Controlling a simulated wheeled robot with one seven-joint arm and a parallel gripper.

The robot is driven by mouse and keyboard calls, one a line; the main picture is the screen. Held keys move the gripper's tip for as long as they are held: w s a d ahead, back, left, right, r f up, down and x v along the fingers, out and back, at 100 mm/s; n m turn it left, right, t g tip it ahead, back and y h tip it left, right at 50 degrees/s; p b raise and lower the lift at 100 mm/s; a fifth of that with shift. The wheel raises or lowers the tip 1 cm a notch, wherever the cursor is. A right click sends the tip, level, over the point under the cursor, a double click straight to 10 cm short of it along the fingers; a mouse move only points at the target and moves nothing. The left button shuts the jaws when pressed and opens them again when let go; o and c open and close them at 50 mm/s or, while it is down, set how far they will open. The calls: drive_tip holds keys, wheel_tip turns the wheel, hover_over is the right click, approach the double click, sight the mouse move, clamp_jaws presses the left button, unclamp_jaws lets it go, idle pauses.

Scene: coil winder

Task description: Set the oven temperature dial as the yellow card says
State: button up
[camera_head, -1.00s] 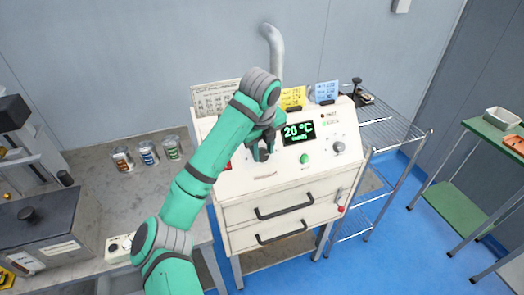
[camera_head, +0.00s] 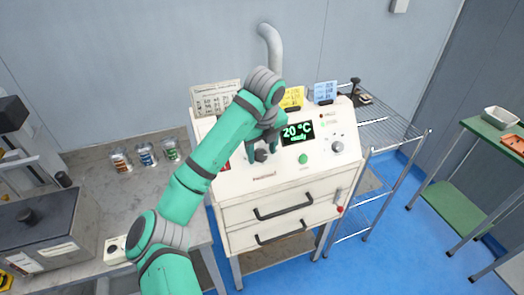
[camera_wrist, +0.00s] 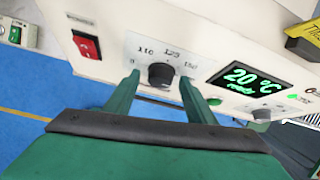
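The oven (camera_head: 235,190) is a cream box with a sloped front panel. Its temperature dial is a dark round knob (camera_wrist: 160,75) on a white scale; 110 and 125 are readable, with more numbers partly hidden. My gripper (camera_wrist: 160,80) is open, one finger on each side of the dial, with visible gaps. In the head view my gripper (camera_head: 261,158) is at the panel, left of the display. The yellow card (camera_head: 292,97) stands on the oven's top edge, its text too small to read. The green display (camera_wrist: 247,78) reads 20 °C, ready.
A red switch (camera_wrist: 87,45) is left of the dial. A green button (camera_head: 303,159) and a grey knob (camera_head: 337,146) are to its right. A blue card (camera_head: 326,92) and a printed sheet (camera_head: 215,97) stand behind. Several jars (camera_head: 146,154) are on the left bench.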

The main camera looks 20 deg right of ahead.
drive_tip(key=shift+r, duration=0.15)
drive_tip(key=v, duration=1)
drive_tip(key=shift+r, duration=0.25)
